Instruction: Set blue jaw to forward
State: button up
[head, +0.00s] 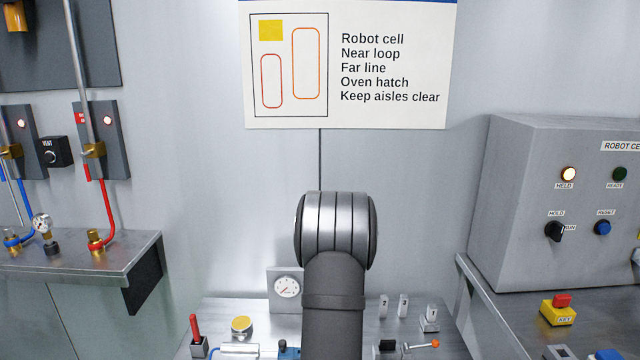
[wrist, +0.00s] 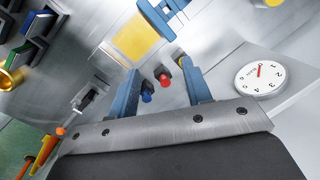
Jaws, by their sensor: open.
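My gripper (wrist: 160,66) shows in the wrist view with its two blue-grey fingers spread apart and nothing held between them. In the head view my own arm hides it. A small blue part (head: 289,351) shows at the bottom edge of the head view, beside my arm and mostly cut off. A blue bracket-like part (wrist: 165,14) shows at the top of the wrist view, beyond the fingers. I cannot tell which of these is the blue jaw or how it is set. A blue knob (wrist: 147,95) and a red knob (wrist: 164,79) appear between the fingers, apart from them.
A white dial gauge (head: 287,287) stands at the back of the bench. A grey control box (head: 540,200) stands at the right.

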jog(key=shift+c, duration=0.5)
grip_shut()
jog(key=s+a+f+n+h, duration=0.25)
jog(key=a+n, duration=0.35)
jog(key=n, duration=0.6)
jog(key=s+a+f+n+h, duration=0.1)
jog(key=a+n+h, duration=0.35)
jog(key=n, duration=0.65)
jog(key=x, duration=0.9)
jog(key=shift+a+f, duration=0.25)
